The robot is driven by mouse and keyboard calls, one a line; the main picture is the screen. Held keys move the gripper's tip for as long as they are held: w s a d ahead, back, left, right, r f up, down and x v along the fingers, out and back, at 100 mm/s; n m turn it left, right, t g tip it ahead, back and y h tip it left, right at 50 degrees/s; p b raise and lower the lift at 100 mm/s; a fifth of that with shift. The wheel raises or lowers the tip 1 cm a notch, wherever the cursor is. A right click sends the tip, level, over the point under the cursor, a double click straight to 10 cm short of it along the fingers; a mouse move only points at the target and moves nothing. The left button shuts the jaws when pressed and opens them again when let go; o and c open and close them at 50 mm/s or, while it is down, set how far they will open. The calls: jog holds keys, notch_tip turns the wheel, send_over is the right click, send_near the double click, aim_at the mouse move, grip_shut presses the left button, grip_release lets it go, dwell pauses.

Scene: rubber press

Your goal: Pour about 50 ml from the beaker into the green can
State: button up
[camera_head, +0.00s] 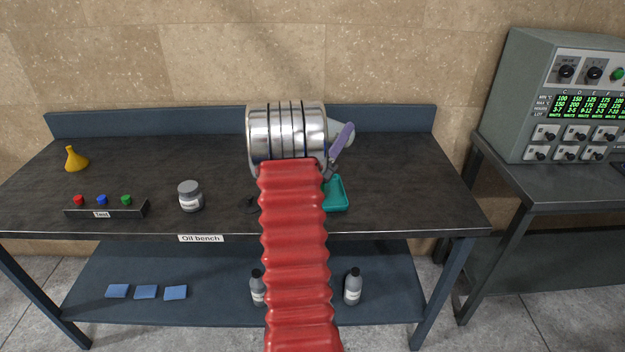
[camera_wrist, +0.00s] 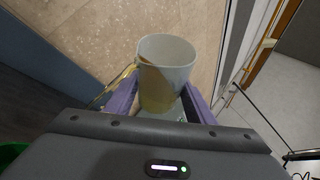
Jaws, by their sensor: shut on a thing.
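My gripper (camera_wrist: 150,97) has purple fingers and is shut on the beaker (camera_wrist: 167,60). The beaker is a pale, see-through cup with amber liquid showing in its lower part. In the head view the beaker (camera_head: 345,136) is mostly hidden behind my arm and a purple finger, above the right part of the bench. The room looks tilted in the wrist view. A curved green edge (camera_wrist: 10,153) shows at the lower left there; I cannot tell whether it is the green can.
The tray is close to my arm. A control panel (camera_head: 565,95) stands at the right. The bench's left middle has free room.

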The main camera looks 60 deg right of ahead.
jog(key=shift+r+n+t+h, duration=0.4)
jog(key=shift+r+n+h, duration=0.15)
jog(key=shift+r, duration=0.2)
dwell(0.7)
jog(key=shift+f+m+g+y, duration=0.4)
jog(key=shift+f+m+y, duration=0.2)
jog(key=shift+f, duration=0.25)
jog(key=shift+f+m+g+y, duration=0.4)
jog(key=shift+f+m+y, duration=0.15)
jog(key=shift+m+y, duration=0.3)
jog(key=shift+f, duration=0.15)
jog(key=shift+f+m+y, duration=0.8)
jog(key=shift+f, duration=0.4)
jog(key=shift+s+d+f+m+y, duration=0.1)
jog(key=shift+s+f+m+y, duration=0.05)
jog(key=shift+f+m+y, duration=0.6)
jog(key=shift+f, duration=0.2)
